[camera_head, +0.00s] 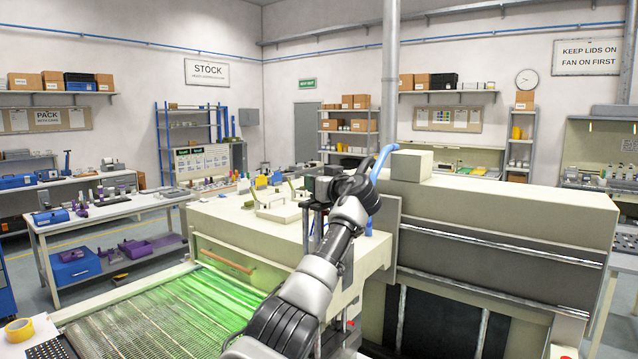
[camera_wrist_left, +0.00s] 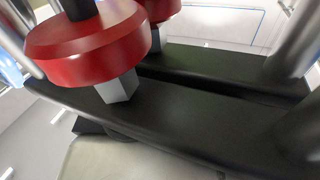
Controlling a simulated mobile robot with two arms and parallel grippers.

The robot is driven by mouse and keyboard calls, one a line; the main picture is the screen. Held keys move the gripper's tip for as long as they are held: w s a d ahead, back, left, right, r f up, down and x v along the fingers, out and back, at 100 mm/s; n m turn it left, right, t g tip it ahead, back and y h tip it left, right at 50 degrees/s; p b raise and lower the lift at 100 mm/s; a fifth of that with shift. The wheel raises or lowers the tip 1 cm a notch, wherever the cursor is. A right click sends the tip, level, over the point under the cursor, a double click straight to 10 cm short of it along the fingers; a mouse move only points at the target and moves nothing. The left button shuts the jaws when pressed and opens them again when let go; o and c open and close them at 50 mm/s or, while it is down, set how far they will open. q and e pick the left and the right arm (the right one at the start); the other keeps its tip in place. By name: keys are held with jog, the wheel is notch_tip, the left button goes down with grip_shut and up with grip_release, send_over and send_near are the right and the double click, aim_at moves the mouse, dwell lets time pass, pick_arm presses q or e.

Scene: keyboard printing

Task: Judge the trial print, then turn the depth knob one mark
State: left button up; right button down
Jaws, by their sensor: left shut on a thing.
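My left arm comes up from the bottom of the head view. Its gripper (camera_head: 328,190) is at the black head of a small post-mounted fixture on the cream machine; the arm hides much of it, and the fingertips are too small to tell. In the left wrist view, a large red knob (camera_wrist_left: 85,48) with a hex nut under it sits on a black slotted bar (camera_wrist_left: 190,115). A second red knob (camera_wrist_left: 160,9) is partly cut off behind. My left gripper is shut, apparently on the red knob, though the contact is unclear. I cannot make out the trial print or any marks.
A mesh belt (camera_head: 140,325) under green light lies at front left. The cream machine (camera_head: 500,200) fills the right. A blue hose (camera_head: 382,163) rises beside my wrist. A side table (camera_head: 110,210) with purple and blue parts stands left, across open floor.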

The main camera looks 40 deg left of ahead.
pick_arm(q)
jog(key=shift+s+n+g+y, duration=0.15)
jog(key=shift+n+g+y, duration=0.15)
jog(key=shift+n+g, duration=1.25)
jog(key=shift+m+g, duration=0.25)
jog(key=shift+g, duration=0.2)
jog(key=o, duration=0.7)
jog(key=shift+o, duration=1.1)
